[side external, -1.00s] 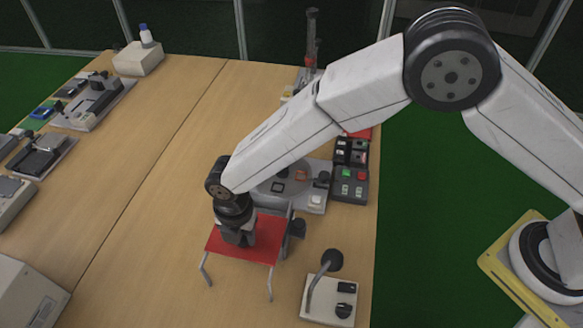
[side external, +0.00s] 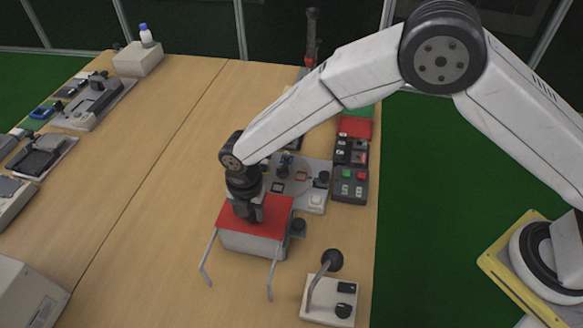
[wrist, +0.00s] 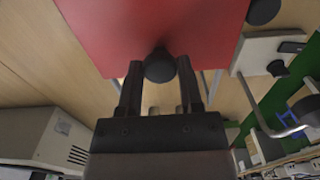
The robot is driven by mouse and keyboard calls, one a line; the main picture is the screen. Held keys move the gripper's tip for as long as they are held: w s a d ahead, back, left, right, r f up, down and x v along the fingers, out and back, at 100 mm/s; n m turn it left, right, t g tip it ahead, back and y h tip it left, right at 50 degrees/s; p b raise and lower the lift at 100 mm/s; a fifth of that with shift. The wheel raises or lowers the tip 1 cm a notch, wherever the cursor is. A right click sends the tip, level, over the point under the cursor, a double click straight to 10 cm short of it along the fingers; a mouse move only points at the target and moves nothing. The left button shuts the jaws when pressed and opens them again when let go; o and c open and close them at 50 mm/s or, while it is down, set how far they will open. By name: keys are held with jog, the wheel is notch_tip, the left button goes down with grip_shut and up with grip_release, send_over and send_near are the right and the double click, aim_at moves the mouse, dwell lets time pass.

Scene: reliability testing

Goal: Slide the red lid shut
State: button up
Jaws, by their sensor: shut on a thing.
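The red lid (side external: 276,216) lies flat over the top of a grey box (side external: 248,244). Two bare metal rails (side external: 207,262) stick out from the box towards the viewer. The lid also fills the top of the wrist view (wrist: 150,25). It carries a round dark knob (wrist: 159,66). My gripper (side external: 250,216) stands upright over the lid. In the wrist view my gripper (wrist: 160,80) has one finger on each side of the knob and is shut on it. In the side view the knob is hidden by my gripper. I cannot tell whether a gap is left at the lid's far edge.
A grey fixture with a round plate (side external: 300,178) stands behind the box. Button boxes (side external: 350,183) line the right table edge. A white base with a bent stalk (side external: 328,300) stands front right. The table to the left of the box is clear.

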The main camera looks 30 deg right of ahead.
jog(key=shift+w+d, duration=0.2)
dwell(0.5)
jog(key=o, duration=0.7)
jog(key=shift+r, duration=0.1)
jog(key=shift+s+r, duration=0.1)
jog(key=shift+r, duration=2.35)
